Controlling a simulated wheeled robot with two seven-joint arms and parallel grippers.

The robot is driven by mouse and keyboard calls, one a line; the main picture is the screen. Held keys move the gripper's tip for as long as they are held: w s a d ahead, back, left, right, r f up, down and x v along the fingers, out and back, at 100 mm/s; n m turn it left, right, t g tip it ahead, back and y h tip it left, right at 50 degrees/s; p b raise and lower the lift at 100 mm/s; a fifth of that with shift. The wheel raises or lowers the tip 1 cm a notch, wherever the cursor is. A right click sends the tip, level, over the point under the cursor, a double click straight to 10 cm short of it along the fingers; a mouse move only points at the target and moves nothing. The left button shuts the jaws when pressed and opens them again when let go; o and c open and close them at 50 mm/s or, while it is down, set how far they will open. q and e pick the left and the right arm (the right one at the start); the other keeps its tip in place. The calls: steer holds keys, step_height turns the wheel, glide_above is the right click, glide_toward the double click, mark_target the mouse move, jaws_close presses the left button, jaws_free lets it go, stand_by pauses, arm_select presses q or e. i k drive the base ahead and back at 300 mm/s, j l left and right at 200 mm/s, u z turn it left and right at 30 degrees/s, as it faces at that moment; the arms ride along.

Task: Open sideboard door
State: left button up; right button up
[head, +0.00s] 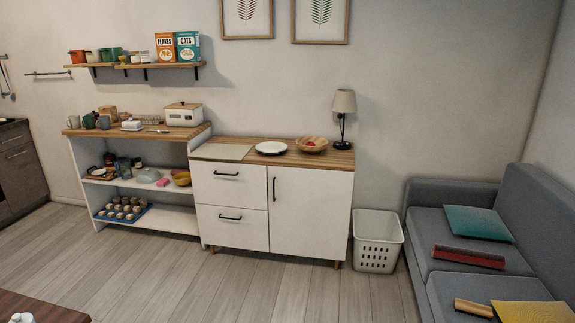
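The white sideboard (237,238) with a wooden top stands against the back wall in the middle of the head view. Its door (312,215) is on the right side, flat and shut, with a dark vertical handle (274,189) near its left edge. Two drawers, an upper one (232,190) and a lower one, are to the left of the door, both shut, with dark horizontal handles. Neither of my grippers shows in the head view.
A white basket (377,241) stands right of the sideboard, beside a grey sofa (440,199). An open shelf unit (133,160) adjoins on the left. A plate (271,148), bowl (312,144) and lamp (343,104) stand on top. The wooden floor (239,290) in front is clear.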

mark_target(310, 210)
steer(key=i, duration=3.2)
steer(key=z, duration=0.25)
